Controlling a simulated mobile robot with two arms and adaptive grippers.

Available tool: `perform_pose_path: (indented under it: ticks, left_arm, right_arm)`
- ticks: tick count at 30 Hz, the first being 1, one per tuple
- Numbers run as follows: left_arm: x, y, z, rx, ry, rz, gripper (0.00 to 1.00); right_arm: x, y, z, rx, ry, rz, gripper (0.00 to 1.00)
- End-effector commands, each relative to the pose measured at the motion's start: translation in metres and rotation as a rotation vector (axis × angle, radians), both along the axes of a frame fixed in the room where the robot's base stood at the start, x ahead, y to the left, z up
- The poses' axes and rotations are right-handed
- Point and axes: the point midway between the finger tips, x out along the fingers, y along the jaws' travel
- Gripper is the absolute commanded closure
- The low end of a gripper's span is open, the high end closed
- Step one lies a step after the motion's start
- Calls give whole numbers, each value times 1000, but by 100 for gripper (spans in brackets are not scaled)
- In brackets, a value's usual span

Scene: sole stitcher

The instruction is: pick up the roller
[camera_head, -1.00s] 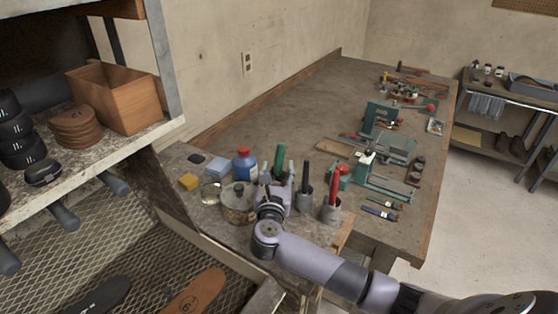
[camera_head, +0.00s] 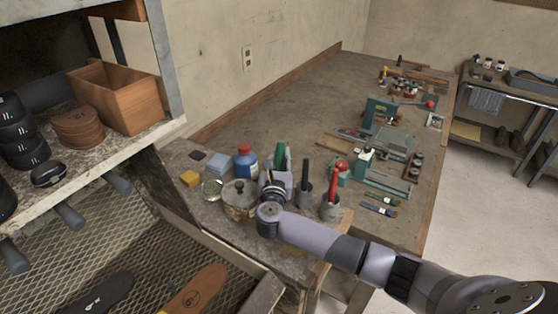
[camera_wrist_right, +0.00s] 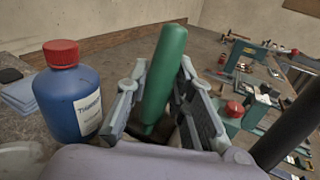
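A tool with a green handle (camera_head: 280,156), which may be the roller, stands upright at the near end of the workbench; its lower end is hidden. My right gripper (camera_head: 278,171) is at it. In the right wrist view, the green handle (camera_wrist_right: 165,75) stands between the two spread fingers of my right gripper (camera_wrist_right: 160,90), leaning slightly right, with a gap visible on its right side. The fingers do not look closed on it. Tools with a black handle (camera_head: 305,174) and a red handle (camera_head: 333,184) stand in holders to the right. My left gripper is not in view.
A blue bottle with a red cap (camera_wrist_right: 73,95) stands close left of the gripper. A lidded pot (camera_head: 239,197), a glass jar (camera_head: 212,189) and a yellow block (camera_head: 189,179) are nearby. Green machines (camera_head: 381,113) stand farther along the bench (camera_head: 265,118).

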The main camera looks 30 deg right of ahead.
Motion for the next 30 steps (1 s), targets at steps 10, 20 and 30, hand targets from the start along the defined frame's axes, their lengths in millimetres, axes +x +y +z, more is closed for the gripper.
perform_pose_path:
  ticks: [10, 20, 30]
  left_arm:
    - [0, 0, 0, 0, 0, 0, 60]
    - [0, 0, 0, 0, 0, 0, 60]
    - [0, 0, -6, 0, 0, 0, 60]
  right_arm:
    - [0, 0, 0, 0, 0, 0, 100]
    - [0, 0, 2, 0, -1, 0, 100]
    - [0, 1, 37, 4, -6, 1, 100]
